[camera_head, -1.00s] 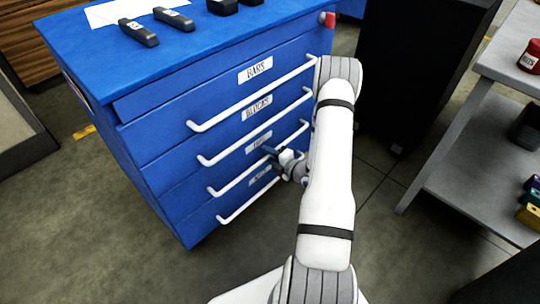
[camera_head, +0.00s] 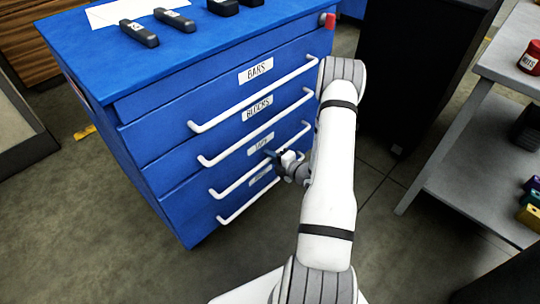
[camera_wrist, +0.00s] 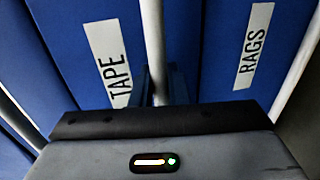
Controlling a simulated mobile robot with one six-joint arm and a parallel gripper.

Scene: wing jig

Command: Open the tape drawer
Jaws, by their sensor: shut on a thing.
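The tape drawer (camera_head: 190,172) is the third one down in the blue cabinet, and its front looks about flush with the others. Its label reads TAPE in the wrist view (camera_wrist: 114,62). Its white bar handle (camera_head: 232,184) runs across the front below the label. My gripper (camera_head: 272,154) is at the right part of this handle, shut on it. In the wrist view the handle (camera_wrist: 153,40) runs down between the dark fingers, which are partly hidden behind my gripper's body.
The BARS drawer (camera_head: 160,114) and BLOCKS drawer (camera_head: 170,148) are above, and the RAGS drawer (camera_wrist: 215,50) is below, each with a white handle. A grey shelf (camera_head: 475,185) stands at the right. Floor in front of the cabinet's left side is clear.

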